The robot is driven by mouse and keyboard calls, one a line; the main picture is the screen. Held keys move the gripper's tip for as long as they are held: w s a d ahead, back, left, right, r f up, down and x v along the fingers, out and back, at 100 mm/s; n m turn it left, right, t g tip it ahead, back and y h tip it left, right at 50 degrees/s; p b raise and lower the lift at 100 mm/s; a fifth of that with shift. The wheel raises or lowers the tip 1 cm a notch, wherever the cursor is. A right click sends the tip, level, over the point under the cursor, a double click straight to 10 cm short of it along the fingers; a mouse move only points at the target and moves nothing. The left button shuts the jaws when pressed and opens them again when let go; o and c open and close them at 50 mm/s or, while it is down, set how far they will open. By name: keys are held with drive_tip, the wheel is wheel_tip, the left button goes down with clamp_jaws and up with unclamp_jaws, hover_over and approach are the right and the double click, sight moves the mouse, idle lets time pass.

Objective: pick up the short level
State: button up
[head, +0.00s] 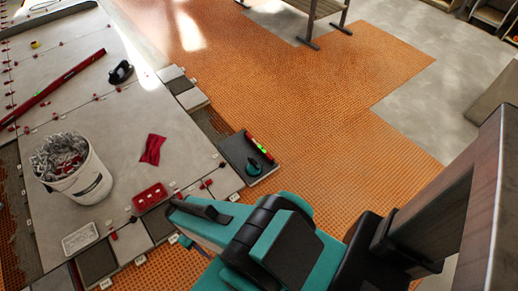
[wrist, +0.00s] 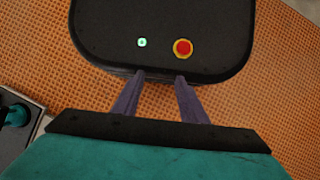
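The short level (head: 260,148) is red with bright green vials. It lies on a dark square tile (head: 235,155) on the orange matting, right of the pale tiled area, beside a teal-and-black suction cup (head: 254,167). A longer red level (head: 55,88) lies on the pale tiles at the left. My gripper (wrist: 159,76) shows in the wrist view with its two fingers apart and nothing between them. The short level is not visible in the wrist view. In the head view my teal arm is in front of the dark tile, apart from the short level.
A white bucket (head: 92,184) full of clips stands on the pale tiles, near a red cloth (head: 152,149), a red tray (head: 150,196) and a black suction cup (head: 121,72). A bench (head: 318,12) stands at the back. The orange matting (head: 320,130) right of the level is clear.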

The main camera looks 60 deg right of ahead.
drive_tip(key=w+d+f+m+t+y+b, duration=0.1)
drive_tip(key=w+d+f+t+b, duration=0.1)
drive_tip(key=w+d+f+b, duration=0.65)
drive_tip(key=w+d+f+m+t+y+b, duration=0.1)
drive_tip(key=w+d+f+t+b, duration=0.2)
drive_tip(key=w+d+f+b, duration=0.55)
drive_tip(key=m+t+h+b, duration=0.25)
drive_tip(key=t+b, duration=0.25)
drive_tip(key=b, duration=1.1)
approach(265, 153)
wheel_tip(265, 153, up, 2)
drive_tip(key=a, duration=0.1)
drive_tip(key=shift+s+d+r+n+h, duration=0.2)
drive_tip(key=shift+s+n+h, duration=0.1)
drive_tip(key=shift+n+h, duration=0.15)
drive_tip(key=shift+f, duration=0.1)
drive_tip(key=shift+b+x, duration=1.35)
drive_tip(key=shift+x, duration=2.95)
